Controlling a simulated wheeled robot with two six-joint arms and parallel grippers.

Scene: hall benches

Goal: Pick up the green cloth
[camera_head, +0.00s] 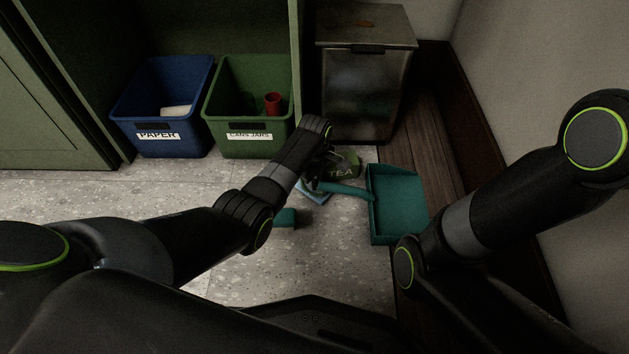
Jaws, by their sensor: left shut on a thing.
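My left gripper (316,178) reaches down to the floor in front of the metal bin. It is shut on a dark, cloth-like thing that I take for the green cloth; my wrist hides most of it, so its shape and colour are hard to make out. A dark green item marked TEA (342,171) lies right beside the fingers. A light blue flat piece (314,195) lies just below them. My right arm comes in from the right, and its gripper is out of view.
A teal dustpan (398,205) lies to the right, its handle pointing at my left gripper. A teal piece (286,217) lies beside my left forearm. A blue PAPER crate (160,103), a green crate (248,95) and a metal bin (366,80) stand behind. Floor at left is clear.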

